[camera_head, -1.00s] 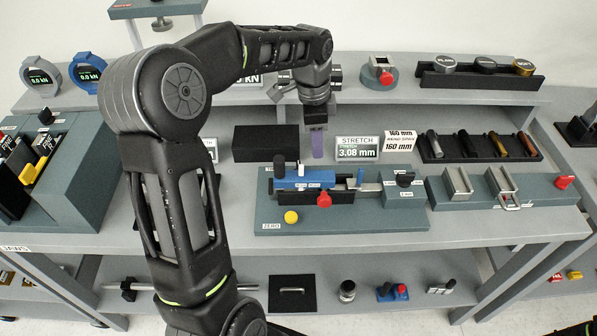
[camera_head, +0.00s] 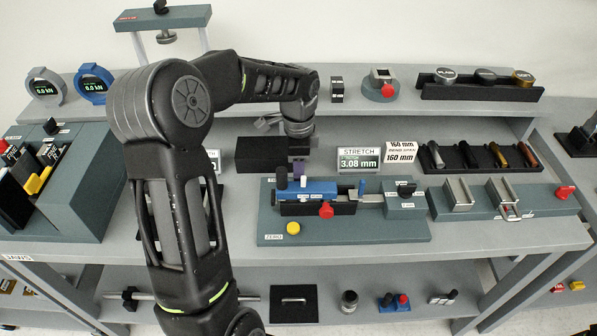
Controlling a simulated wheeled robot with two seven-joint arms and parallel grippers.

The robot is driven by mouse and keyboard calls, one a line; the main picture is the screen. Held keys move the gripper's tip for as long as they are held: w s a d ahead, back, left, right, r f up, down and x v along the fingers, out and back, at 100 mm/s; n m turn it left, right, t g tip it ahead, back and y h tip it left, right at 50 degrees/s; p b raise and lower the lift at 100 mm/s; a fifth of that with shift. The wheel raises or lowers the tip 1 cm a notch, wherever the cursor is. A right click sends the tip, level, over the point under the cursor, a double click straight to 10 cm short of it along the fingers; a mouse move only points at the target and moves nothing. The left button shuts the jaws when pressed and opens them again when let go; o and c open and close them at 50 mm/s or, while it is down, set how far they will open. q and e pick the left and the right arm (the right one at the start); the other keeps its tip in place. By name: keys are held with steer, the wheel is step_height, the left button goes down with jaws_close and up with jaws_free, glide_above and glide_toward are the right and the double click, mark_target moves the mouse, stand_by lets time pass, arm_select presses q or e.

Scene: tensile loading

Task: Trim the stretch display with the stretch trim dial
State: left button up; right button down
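The stretch display (camera_head: 358,161) stands behind the fixture and reads 3.08 mm. The blue fixture (camera_head: 310,188) sits on a grey-green base (camera_head: 385,227) with a red knob (camera_head: 326,210), a yellow button (camera_head: 293,228) by a ZERO label, and a black cylindrical post (camera_head: 281,176) at its left end. A black knob (camera_head: 405,190) is on the block at right. I cannot tell which is the stretch trim dial. My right gripper is not in view.
A black block (camera_head: 260,155) is behind and left of my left gripper. The 160 mm sign (camera_head: 400,153) stands right of the display. A black rack (camera_head: 470,156) of rods and a grey-green holder (camera_head: 540,194) with metal clamps are at right. My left arm covers the left-centre bench.

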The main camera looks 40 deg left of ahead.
arm_select(q)
steer(key=shift+f, duration=1)
steer(key=shift+c, duration=0.4)
jaws_close()
